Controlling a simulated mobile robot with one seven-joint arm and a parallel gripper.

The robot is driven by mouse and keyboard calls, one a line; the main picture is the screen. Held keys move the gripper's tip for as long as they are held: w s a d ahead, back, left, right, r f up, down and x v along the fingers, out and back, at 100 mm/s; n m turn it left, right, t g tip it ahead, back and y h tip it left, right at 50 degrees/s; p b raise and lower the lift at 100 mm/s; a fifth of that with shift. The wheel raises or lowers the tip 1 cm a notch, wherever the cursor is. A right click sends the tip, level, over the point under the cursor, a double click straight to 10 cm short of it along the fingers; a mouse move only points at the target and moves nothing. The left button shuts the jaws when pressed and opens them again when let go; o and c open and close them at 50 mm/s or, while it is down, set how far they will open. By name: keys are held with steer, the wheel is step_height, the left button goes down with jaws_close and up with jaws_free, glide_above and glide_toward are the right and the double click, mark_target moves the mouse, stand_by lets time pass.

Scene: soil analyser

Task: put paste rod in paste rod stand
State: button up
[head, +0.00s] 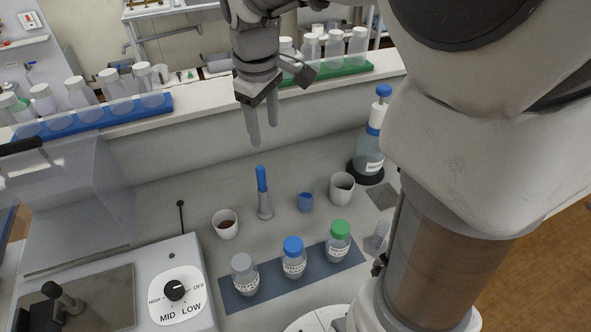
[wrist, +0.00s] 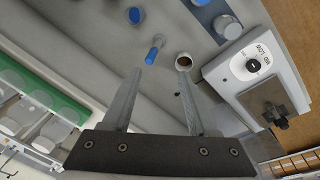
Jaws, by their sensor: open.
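The paste rod (head: 262,182), with a blue handle and a grey lower part that widens at the foot, stands upright on the grey bench. It also shows in the wrist view (wrist: 154,50), just beyond the left fingertip. A small blue cup (head: 305,203), perhaps the paste rod stand, is to the right of the rod; the wrist view shows it too (wrist: 135,15). I cannot tell whether the rod's grey foot is part of it or a separate holder. My gripper (head: 263,134) is open and empty, fingers pointing down, above and behind the rod, apart from it.
A white cup of brown matter (head: 225,224) is left of the rod, another cup (head: 341,188) right. Several capped jars stand on a blue mat (head: 262,299) in front. A heater with a dial (head: 174,290) is front left. A ledge with bottle racks (head: 107,118) runs behind.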

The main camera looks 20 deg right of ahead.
steer(key=s+r+m+t, duration=0.2)
steer(key=s+m+t, duration=0.2)
steer(key=s, duration=1.3)
steer(key=shift+s+m+y, duration=0.25)
steer(key=shift+m+y, duration=0.05)
steer(key=shift+m, duration=1.4)
